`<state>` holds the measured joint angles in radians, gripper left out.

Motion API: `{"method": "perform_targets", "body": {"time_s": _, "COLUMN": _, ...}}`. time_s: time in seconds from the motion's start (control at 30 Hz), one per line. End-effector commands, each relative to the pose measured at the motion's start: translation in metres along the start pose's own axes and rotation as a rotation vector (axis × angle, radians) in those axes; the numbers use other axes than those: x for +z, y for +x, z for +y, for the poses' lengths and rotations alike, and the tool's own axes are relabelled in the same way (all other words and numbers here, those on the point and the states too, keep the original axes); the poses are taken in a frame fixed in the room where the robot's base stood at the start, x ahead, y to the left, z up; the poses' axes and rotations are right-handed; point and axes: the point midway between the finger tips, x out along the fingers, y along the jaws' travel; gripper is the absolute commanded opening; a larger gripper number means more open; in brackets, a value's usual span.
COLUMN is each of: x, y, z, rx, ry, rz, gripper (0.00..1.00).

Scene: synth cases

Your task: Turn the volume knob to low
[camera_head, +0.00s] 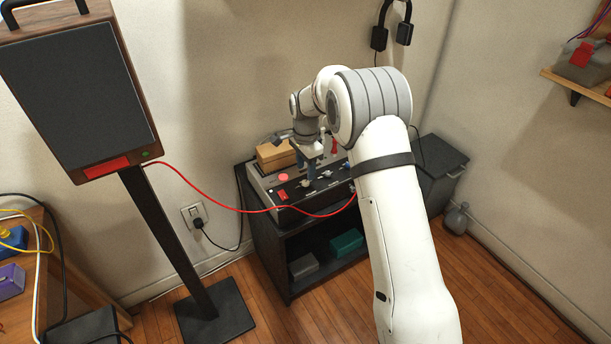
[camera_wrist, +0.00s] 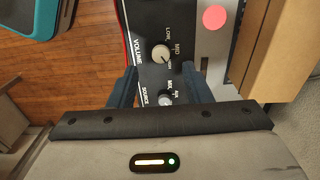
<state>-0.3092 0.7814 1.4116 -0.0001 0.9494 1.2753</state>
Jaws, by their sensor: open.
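The volume knob (camera_wrist: 160,53) is a pale round knob on a black panel (camera_wrist: 143,17), marked VOLUME, with LOW, MID and HIGH beside it. Its dark pointer line seems to point towards HIGH. A smaller source knob (camera_wrist: 166,99) sits below it in the wrist view. My gripper (camera_wrist: 160,72) is open, with one blue-grey finger on each side of the panel strip between the two knobs. I cannot tell whether the fingers touch anything. In the head view my gripper (camera_head: 306,175) points down over the control panel, and its fingers partly cover the controls.
A wooden box (camera_head: 275,154) stands at the back of the console. A red round button (camera_wrist: 215,17) lies near the volume knob. A red cable (camera_head: 215,203) runs from the speaker (camera_head: 77,88) across the console's front. A black bin (camera_head: 440,172) stands right of the cabinet.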

Motion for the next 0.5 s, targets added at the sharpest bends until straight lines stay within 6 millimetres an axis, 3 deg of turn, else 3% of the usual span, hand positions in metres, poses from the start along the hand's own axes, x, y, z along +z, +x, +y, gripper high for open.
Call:
{"method": "perform_targets", "body": {"time_s": 0.2, "x": 0.000, "y": -0.022, "z": 0.001, "rx": 0.001, "ry": 0.000, "rz": 0.000, "gripper": 0.45}}
{"method": "perform_targets", "body": {"time_s": 0.5, "x": 0.000, "y": -0.024, "z": 0.001, "rx": 0.001, "ry": 0.000, "rz": 0.000, "gripper": 0.44}}
